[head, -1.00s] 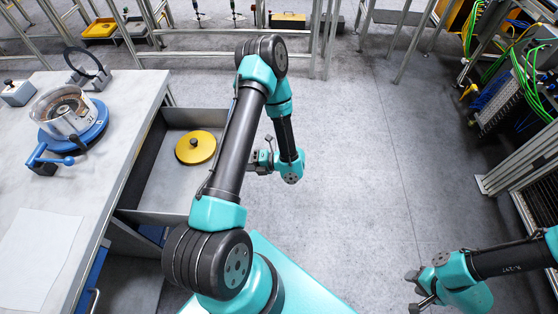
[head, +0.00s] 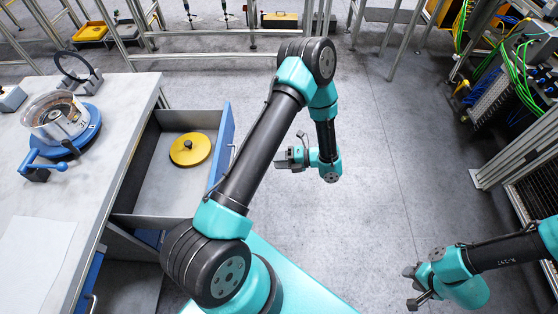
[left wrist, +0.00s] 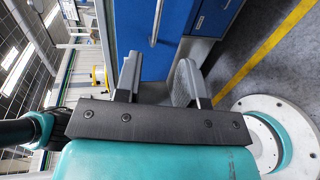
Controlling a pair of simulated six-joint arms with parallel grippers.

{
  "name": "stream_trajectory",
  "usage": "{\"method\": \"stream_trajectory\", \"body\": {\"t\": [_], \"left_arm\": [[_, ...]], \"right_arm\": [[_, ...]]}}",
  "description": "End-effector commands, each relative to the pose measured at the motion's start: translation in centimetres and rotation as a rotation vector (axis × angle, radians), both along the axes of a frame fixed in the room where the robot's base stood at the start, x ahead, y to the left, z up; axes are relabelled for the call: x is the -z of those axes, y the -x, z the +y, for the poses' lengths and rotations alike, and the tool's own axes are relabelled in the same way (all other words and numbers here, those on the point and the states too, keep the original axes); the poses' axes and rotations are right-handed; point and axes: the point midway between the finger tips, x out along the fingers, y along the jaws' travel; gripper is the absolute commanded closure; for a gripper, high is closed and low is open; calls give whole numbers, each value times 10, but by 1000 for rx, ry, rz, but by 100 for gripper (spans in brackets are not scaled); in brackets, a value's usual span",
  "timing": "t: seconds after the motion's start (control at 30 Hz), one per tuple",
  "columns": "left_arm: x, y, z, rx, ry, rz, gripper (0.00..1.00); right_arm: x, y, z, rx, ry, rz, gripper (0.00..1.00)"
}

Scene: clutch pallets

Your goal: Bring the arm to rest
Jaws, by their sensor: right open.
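My left gripper (head: 284,159) hangs in the air above the floor, to the right of the open drawer, with its fingers pointing left toward the drawer's blue front. In the left wrist view its two grey fingers (left wrist: 159,82) stand apart with nothing between them. The left arm bends up and over from my base. My right gripper (head: 411,289) is at the lower right above the floor, open and empty, its arm coming in from the right edge.
The open drawer (head: 222,150) holds a yellow disc with a dark knob (head: 190,149). The workbench (head: 100,205) at left carries a clear bowl on a blue clamp base (head: 72,132), a ring stand (head: 80,68) and white paper (head: 35,255). Floor between the arms is clear.

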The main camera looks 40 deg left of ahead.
Motion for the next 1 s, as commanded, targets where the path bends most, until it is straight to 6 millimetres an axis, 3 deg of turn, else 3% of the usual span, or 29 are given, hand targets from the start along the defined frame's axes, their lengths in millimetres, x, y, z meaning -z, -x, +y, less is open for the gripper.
{"method": "stream_trajectory", "body": {"t": [0.57, 0.77, 1.0], "left_arm": [[3, 6, -1, -30, 13, -25, 64], [21, 37, -14, -215, 67, -167, 64], [46, 82, -51, -615, 95, -433, 64]], "right_arm": [[0, 0, 0, 0, 0, 0, 57], [0, 0, 0, 0, 0, 0, 57], [0, 0, 0, 0, 0, 0, 57]]}}
